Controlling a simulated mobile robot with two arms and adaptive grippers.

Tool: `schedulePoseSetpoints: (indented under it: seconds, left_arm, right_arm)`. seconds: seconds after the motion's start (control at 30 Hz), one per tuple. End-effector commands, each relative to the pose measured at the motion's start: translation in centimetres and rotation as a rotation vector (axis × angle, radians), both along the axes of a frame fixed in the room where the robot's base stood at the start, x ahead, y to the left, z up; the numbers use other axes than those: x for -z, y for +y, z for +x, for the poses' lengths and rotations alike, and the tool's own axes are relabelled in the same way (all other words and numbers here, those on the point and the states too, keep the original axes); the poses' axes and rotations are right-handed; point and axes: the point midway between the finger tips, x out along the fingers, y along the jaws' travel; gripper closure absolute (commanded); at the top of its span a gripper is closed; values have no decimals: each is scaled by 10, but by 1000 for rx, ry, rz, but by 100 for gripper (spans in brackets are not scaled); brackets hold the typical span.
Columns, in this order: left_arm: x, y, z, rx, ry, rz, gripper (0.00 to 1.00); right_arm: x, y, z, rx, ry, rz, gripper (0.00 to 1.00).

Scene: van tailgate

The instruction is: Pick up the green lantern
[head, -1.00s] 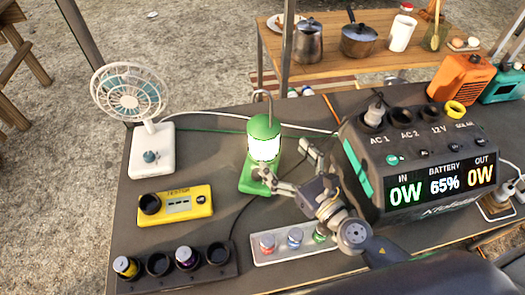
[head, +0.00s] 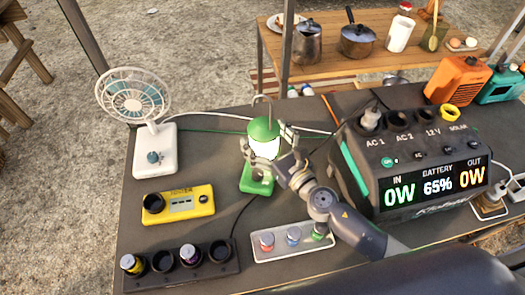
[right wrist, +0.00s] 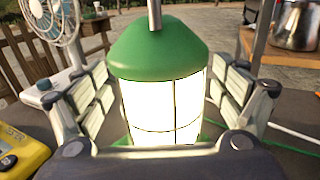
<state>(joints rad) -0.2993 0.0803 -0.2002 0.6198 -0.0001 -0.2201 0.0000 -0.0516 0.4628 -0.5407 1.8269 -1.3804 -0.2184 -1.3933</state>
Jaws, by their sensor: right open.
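The green lantern (head: 263,129), with a lit white globe and a wire handle on top, stands upright on the dark tailgate table. My right gripper (head: 266,146) is open around the lantern's globe, one finger on each side. In the right wrist view the lantern (right wrist: 158,50) fills the middle between the two padded fingers, and a gap shows on each side. Part of the lantern's lower body is hidden behind the gripper. My left gripper is not in view.
A white fan (head: 153,150) stands left of the lantern, with a yellow tester (head: 179,205) in front of it. A large power station (head: 365,178) stands close on the right. A battery rack (head: 212,270) is at front left.

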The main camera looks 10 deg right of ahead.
Motion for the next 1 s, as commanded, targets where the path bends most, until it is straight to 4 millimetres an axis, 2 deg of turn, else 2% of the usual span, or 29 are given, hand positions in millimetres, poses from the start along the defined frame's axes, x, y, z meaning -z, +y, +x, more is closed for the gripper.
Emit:
schedulePoseSetpoints:
  seconds: [0.03,0.07,0.43,0.77,1.0]
  left_arm:
    - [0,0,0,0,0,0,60]
    - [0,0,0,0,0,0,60]
    - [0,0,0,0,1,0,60]
    - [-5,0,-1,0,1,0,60]
    - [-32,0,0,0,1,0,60]
  right_arm:
    - [0,0,0,0,0,0,11]
    - [0,0,0,0,0,0,15]
    - [-1,0,0,0,-2,1,99]
    - [-9,0,0,1,-6,2,100]
    - [-42,0,0,-2,-7,3,100]
